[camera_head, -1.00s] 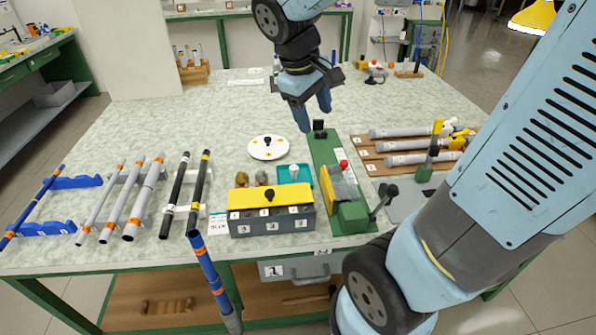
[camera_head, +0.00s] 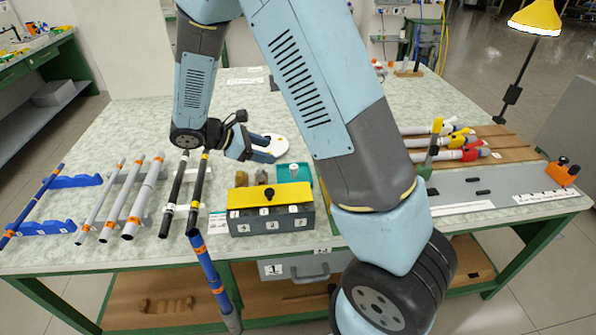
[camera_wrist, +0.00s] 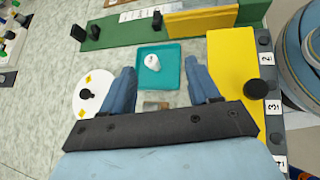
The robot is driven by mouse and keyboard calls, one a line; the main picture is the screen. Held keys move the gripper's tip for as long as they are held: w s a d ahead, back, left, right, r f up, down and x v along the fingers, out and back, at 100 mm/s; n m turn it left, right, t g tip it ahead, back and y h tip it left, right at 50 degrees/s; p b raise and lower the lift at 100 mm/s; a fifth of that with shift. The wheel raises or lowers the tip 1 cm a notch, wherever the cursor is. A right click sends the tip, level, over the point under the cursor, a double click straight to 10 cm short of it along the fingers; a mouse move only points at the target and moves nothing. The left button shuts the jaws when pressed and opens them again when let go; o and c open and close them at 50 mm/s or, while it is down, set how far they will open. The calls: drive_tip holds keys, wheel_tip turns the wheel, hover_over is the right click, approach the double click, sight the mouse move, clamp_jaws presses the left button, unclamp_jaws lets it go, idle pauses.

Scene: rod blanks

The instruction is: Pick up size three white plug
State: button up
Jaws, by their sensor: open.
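A white plug (camera_wrist: 152,62) sits in a small teal tray (camera_wrist: 180,58) in the wrist view; no size mark is readable on it. In the head view the teal tray (camera_head: 300,172) lies behind the yellow-topped box. My gripper (camera_wrist: 161,84) is open and empty, its two blue fingers pointing towards the tray with the plug beyond them, roughly between their lines. In the head view my gripper (camera_head: 268,149) hangs near the white disc, just left of and behind the tray. A brownish piece (camera_wrist: 156,105) shows between the finger bases, partly hidden.
A grey box with yellow lid (camera_wrist: 231,60) and numbered labels stands beside the tray. A white disc with a black knob (camera_wrist: 90,106) lies on the other side. A green fixture (camera_wrist: 120,29) runs behind. Brass-coloured plugs (camera_head: 242,178) stand behind the box.

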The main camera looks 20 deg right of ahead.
sight(292, 167)
drive_tip(key=w+a+f+n+t+h, duration=0.1)
drive_tip(key=w+a+f+n+t, duration=0.15)
drive_tip(key=f, duration=0.35)
drive_tip(key=shift+n+g, duration=0.35)
drive_tip(key=shift+g, duration=0.1)
drive_tip(key=x, duration=1.3)
drive_tip(key=shift+s, duration=0.35)
drive_tip(key=shift+c, duration=0.4)
drive_tip(key=shift+r, duration=0.1)
drive_tip(key=c, duration=1)
